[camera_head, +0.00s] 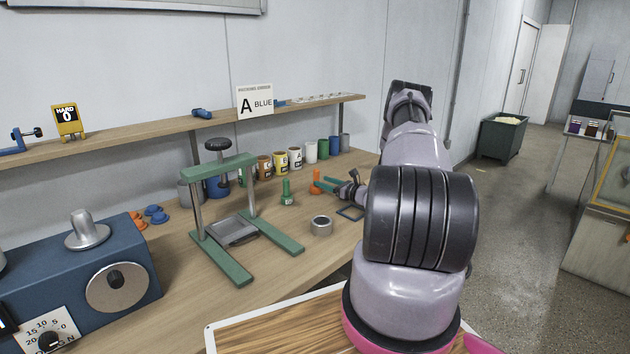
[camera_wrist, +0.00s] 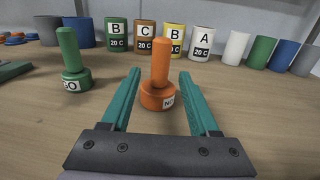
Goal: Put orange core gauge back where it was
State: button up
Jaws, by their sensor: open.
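The orange core gauge (camera_wrist: 158,95), marked "NO", stands upright on the wooden bench. In the wrist view it is between the two teal fingers of my gripper (camera_wrist: 161,92), which are open with a gap on each side of it. In the head view the orange gauge (camera_head: 316,182) stands just left of my gripper (camera_head: 328,185). A green gauge (camera_wrist: 71,65) marked "GO" stands upright to its left; it also shows in the head view (camera_head: 287,193).
Labelled cans stand behind the gauges, among them a yellow can (camera_wrist: 173,40). A green press frame (camera_head: 228,200) and a metal ring (camera_head: 321,225) stand on the bench. A blue machine (camera_head: 85,275) is at the left. Bare bench lies around the orange gauge.

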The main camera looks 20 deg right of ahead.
jog(key=v, duration=0.3)
jog(key=shift+s+d, duration=0.15)
jog(key=shift+s, duration=0.2)
jog(key=shift+s+r, duration=0.15)
jog(key=s+a+r+n+g+y, duration=0.2)
jog(key=a+r+n+g+y, duration=0.3)
jog(key=a+r+n, duration=0.7)
jog(key=s+a+r+n+g+h, duration=0.1)
jog(key=s+a+r+n+g, duration=0.15)
jog(key=s+a+r, duration=0.5)
jog(key=s+a+r+n+g+h, duration=0.15)
jog(key=a+r+g, duration=0.25)
jog(key=r, duration=0.6)
jog(key=s+a+r+n+h, duration=0.1)
jog(key=s+r+n+h, duration=0.1)
jog(key=s, duration=0.7)
jog(key=s+a+r+n+t+h, duration=0.1)
jog(key=s+r+n+h, duration=0.2)
jog(key=s, duration=0.7)
jog(key=s+r+n+t+h, duration=0.1)
jog(key=s+r+n+h, duration=0.2)
jog(key=s, duration=0.7)
notch_tip(320, 180, up, 4)
jog(key=n, duration=0.2)
jog(key=shift+s+a+n, duration=0.2)
jog(key=shift+a+n, duration=0.1)
jog(key=shift+a, duration=0.1)
